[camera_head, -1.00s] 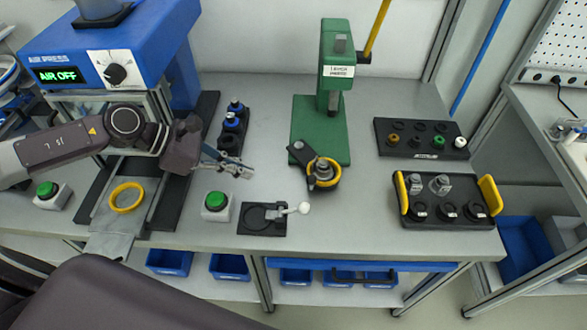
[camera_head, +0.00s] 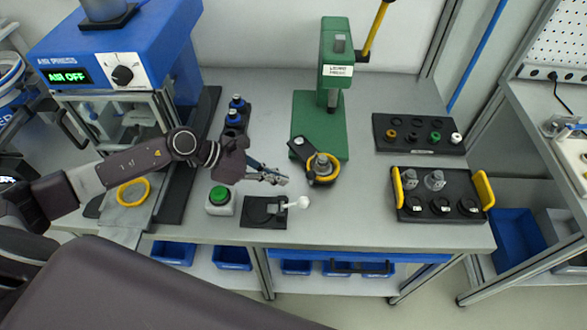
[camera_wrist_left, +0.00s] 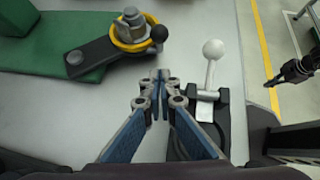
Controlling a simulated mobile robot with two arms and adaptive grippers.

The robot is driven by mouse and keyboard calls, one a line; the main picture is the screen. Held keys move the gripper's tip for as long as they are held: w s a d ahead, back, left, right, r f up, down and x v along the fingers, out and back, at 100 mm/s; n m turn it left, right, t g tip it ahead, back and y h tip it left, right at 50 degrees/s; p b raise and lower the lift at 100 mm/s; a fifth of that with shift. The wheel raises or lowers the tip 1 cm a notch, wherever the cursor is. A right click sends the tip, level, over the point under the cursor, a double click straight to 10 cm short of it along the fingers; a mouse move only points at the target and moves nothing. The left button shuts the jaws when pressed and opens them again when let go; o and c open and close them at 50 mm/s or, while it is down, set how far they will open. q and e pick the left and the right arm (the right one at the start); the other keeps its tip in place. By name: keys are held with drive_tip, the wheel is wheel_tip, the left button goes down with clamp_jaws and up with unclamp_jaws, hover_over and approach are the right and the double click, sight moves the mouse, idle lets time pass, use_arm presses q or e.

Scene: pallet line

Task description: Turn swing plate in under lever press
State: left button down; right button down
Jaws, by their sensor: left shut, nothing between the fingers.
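The green lever press (camera_head: 335,75) stands at the back middle of the table, with a yellow lever. Its black swing plate (camera_head: 303,152) is turned out in front of the green base, carrying a yellow ring (camera_head: 323,168) with a metal part inside. My left gripper (camera_head: 284,181) is shut and empty, above the table just left of the swing plate. In the wrist view its fingertips (camera_wrist_left: 160,75) are apart from the knob. My right gripper is not seen.
A black clamp fixture (camera_head: 262,211) with a white knob (camera_head: 303,202) lies close below my left gripper. A green button (camera_head: 219,196) stands beside it. The blue air press (camera_head: 120,45) is at left. Black trays (camera_head: 445,215) with parts stand at right.

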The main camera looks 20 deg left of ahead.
use_arm(q)
drive_tip(key=shift+w+d+r+p, duration=0.3)
drive_tip(key=shift+d+p, duration=0.15)
drive_tip(key=shift+d, duration=0.15)
drive_tip(key=shift+w+d+r+p, duration=0.2)
drive_tip(key=shift+w+d+p, duration=0.15)
drive_tip(key=shift+d, duration=0.2)
drive_tip(key=shift+w+d+p, duration=0.25)
drive_tip(key=shift+d+p, duration=0.1)
drive_tip(key=shift+d, duration=0.3)
drive_tip(key=shift+f, duration=0.1)
